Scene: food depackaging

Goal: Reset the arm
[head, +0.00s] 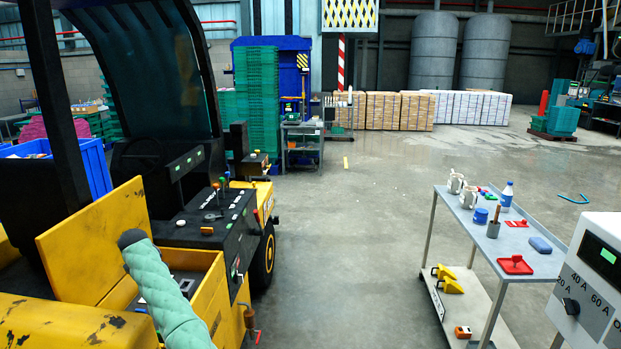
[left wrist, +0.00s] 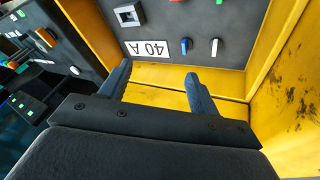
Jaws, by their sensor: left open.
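My left gripper (left wrist: 157,84) shows in the left wrist view with its two dark fingers apart and nothing between them. Its fingers point at a dark panel (left wrist: 225,22) inside a yellow box (left wrist: 150,75). Whether the fingertips touch anything is unclear. In the head view, a mint quilted sleeve rises over the open yellow box (head: 212,290) of the vehicle; I cannot make out the gripper there. My right gripper is not in view.
The vehicle's black console (head: 205,222) with buttons and levers is beside the box. A yellow panel (head: 95,240) stands at its left. A grey cart (head: 475,235) with bottles and red items stands at right, by a white control cabinet (head: 595,290). The middle floor is clear.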

